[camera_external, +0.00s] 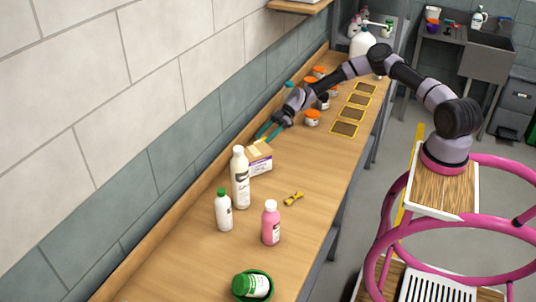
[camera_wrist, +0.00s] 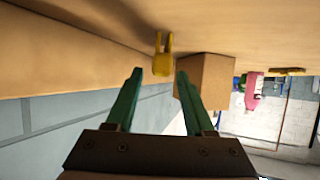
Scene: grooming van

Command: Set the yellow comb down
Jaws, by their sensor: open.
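My gripper (camera_external: 268,131) is open above the workbench, near the wall, with two teal fingers. In the wrist view my gripper (camera_wrist: 156,85) has nothing clasped between its fingers. A small yellow two-pronged piece (camera_wrist: 163,62) shows just beyond the gap between the fingertips. I cannot tell surely whether it is the comb, and it is not clear in the external view. Another small yellow item (camera_external: 293,199) lies flat on the bench behind the pink bottle; its shape is too small to name.
A box (camera_external: 259,160) sits just below my gripper; it is close beside the right finger in the wrist view (camera_wrist: 206,85). White bottles (camera_external: 240,178) (camera_external: 223,211), a pink bottle (camera_external: 271,224) and a green bowl (camera_external: 267,296) stand nearer. Orange-lidded jars (camera_external: 312,118) and dark panels (camera_external: 345,128) lie behind.

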